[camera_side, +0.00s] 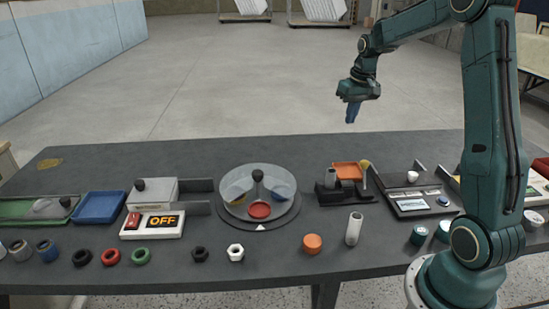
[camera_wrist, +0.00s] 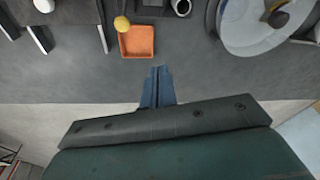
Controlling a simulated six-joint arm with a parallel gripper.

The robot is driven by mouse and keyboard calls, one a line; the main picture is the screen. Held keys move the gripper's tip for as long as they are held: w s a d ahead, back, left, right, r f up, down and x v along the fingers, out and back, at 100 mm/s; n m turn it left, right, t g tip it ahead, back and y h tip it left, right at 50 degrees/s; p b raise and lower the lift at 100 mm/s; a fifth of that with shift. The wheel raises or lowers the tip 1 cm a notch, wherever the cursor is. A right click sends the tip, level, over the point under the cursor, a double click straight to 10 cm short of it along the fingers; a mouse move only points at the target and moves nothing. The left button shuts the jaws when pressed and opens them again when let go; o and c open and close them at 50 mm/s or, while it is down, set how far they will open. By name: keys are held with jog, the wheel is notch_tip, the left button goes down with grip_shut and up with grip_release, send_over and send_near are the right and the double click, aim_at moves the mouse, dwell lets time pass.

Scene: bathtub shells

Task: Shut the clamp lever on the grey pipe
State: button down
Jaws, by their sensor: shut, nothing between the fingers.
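The clamp is a low black block (camera_side: 335,196) on the right half of the table in the side view. A short grey pipe (camera_side: 330,178) sits in it, and its open end shows at the top of the wrist view (camera_wrist: 181,7). The clamp lever with a yellow knob (camera_side: 366,164) stands raised at the block's right; the knob also shows in the wrist view (camera_wrist: 122,23). My gripper (camera_side: 351,114) is shut and empty, pointing down high above the table's far side, apart from the lever. Its blue fingers (camera_wrist: 157,86) are together in the wrist view.
An orange tray (camera_wrist: 137,42) lies close behind the clamp. A round turntable (camera_side: 232,207) stands to the left, and a device with a screen (camera_side: 412,204) to the right. A loose pale tube (camera_side: 353,229) and an orange cap (camera_side: 312,243) are in front.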

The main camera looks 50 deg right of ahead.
aim_at(364, 172)
jog(key=d+f+m, duration=0.1)
jog(key=d+f, duration=0.5)
jog(key=d, duration=0.2)
jog(key=shift+s+f+g, duration=0.2)
jog(key=shift+s+g, duration=0.05)
jog(key=shift+g, duration=0.05)
jog(key=shift+f, duration=0.1)
notch_tip(364, 172, down, 9)
jog(key=s+a, duration=0.2)
dwell(0.9)
jog(key=shift+s, duration=0.1)
